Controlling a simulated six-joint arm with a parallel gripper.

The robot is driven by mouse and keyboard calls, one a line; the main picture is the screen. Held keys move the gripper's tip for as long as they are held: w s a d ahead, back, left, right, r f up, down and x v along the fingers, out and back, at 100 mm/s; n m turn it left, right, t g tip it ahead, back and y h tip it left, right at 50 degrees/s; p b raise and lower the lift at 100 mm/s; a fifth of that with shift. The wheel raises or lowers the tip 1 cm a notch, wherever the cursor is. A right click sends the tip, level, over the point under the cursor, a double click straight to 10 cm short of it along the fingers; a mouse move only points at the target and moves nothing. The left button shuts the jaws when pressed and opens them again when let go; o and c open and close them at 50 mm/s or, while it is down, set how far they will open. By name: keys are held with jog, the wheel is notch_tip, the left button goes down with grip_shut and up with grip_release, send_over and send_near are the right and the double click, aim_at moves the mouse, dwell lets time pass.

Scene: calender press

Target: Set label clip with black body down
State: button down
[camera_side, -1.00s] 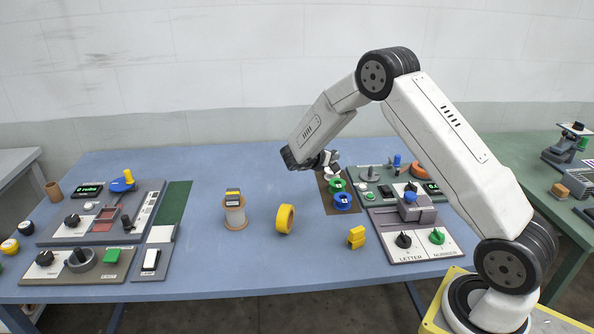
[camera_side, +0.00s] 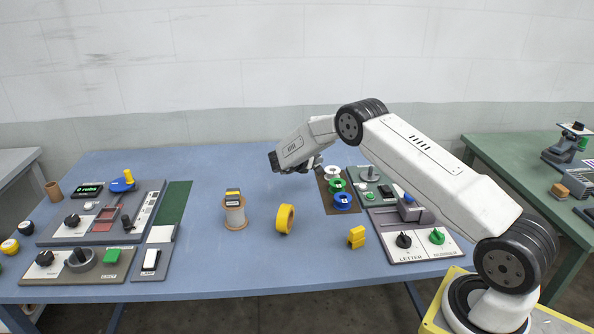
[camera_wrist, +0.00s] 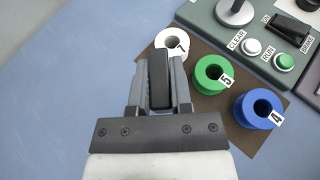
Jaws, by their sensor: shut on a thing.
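My gripper (camera_wrist: 159,68) is shut on the label clip with black body (camera_wrist: 159,85), which sits upright between the two grey fingers in the wrist view. The clip's tip is near the front edge of a white spool marked 7 (camera_wrist: 172,42), which it partly overlaps in that view. I cannot tell whether they touch. In the side view my gripper (camera_side: 308,168) is low over the blue table, just left of the brown mat, and the clip cannot be made out there.
A green spool marked 5 (camera_wrist: 212,72) and a blue spool marked 4 (camera_wrist: 257,108) stand on the brown mat (camera_wrist: 213,110). A grey-green control panel (camera_wrist: 220,28) lies beyond. The blue table (camera_wrist: 100,60) is clear left of the gripper.

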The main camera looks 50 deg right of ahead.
jog(key=shift+w+d+f, duration=0.2)
jog(key=shift+w+f, duration=0.25)
jog(key=shift+f, duration=0.1)
jog(key=shift+w+d+f, duration=0.2)
jog(key=shift+w+f, duration=0.2)
jog(key=shift+f, duration=0.15)
jog(key=shift+f, duration=0.1)
jog(key=shift+w+d+f, duration=0.1)
jog(key=shift+w+f, duration=0.15)
jog(key=shift+f, duration=1.55)
jog(key=shift+f, duration=0.1)
jog(key=c, duration=0.5)
grip_release()
jog(key=shift+f, duration=0.1)
jog(key=shift+c, duration=0.2)
jog(key=shift+r, duration=0.2)
jog(key=v, duration=1.2)
